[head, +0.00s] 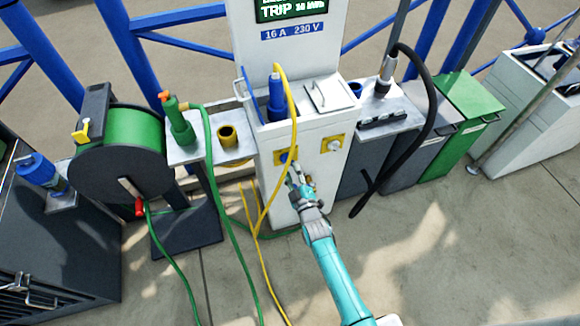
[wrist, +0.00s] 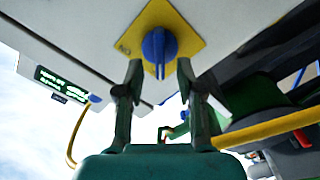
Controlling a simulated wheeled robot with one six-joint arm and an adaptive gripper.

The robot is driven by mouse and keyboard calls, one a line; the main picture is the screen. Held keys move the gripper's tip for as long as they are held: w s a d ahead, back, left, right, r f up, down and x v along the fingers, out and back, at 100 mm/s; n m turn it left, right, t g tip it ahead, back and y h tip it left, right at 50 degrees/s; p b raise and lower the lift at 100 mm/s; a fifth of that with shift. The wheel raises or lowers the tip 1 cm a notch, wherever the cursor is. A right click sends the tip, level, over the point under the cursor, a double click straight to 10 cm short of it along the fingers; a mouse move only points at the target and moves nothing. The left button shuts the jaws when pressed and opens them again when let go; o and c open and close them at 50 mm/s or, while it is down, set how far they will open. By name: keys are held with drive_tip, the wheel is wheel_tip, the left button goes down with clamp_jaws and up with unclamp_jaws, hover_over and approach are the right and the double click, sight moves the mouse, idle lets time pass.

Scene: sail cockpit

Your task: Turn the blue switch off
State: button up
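The blue switch (wrist: 160,48) is a rotary knob on a yellow square plate in the wrist view, on the front of a white power pedestal (head: 305,190). In the head view the blue switch (head: 283,158) is the left of two on yellow plates, partly covered by my gripper. My gripper (head: 293,172) is close in front of it. In the wrist view my gripper (wrist: 159,66) is open, with one finger on each side of the knob's lower part. I cannot tell whether the fingertips touch it.
A pale switch (head: 332,145) is right of the blue one. A blue plug (head: 276,98) with a yellow cable (head: 291,110) stands on top; the cable hangs past the switches. A green hose reel (head: 130,145) is left, a black hose (head: 434,95) right. Open floor lies in front.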

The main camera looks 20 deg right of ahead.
drive_tip(key=s, duration=0.8)
drive_tip(key=shift+s, duration=0.35)
drive_tip(key=s+r+m+g, duration=0.1)
drive_tip(key=s+r+m, duration=0.1)
drive_tip(key=s, duration=1.1)
drive_tip(key=s+r+m+g, duration=0.1)
drive_tip(key=s+r+m, duration=0.2)
drive_tip(key=s, duration=1)
drive_tip(key=s+r+m+g, duration=0.1)
drive_tip(key=s+r+m, duration=0.3)
drive_tip(key=s+r, duration=1)
drive_tip(key=shift+s+r, duration=0.25)
drive_tip(key=shift+s, duration=0.05)
drive_tip(key=shift+d, duration=0.1)
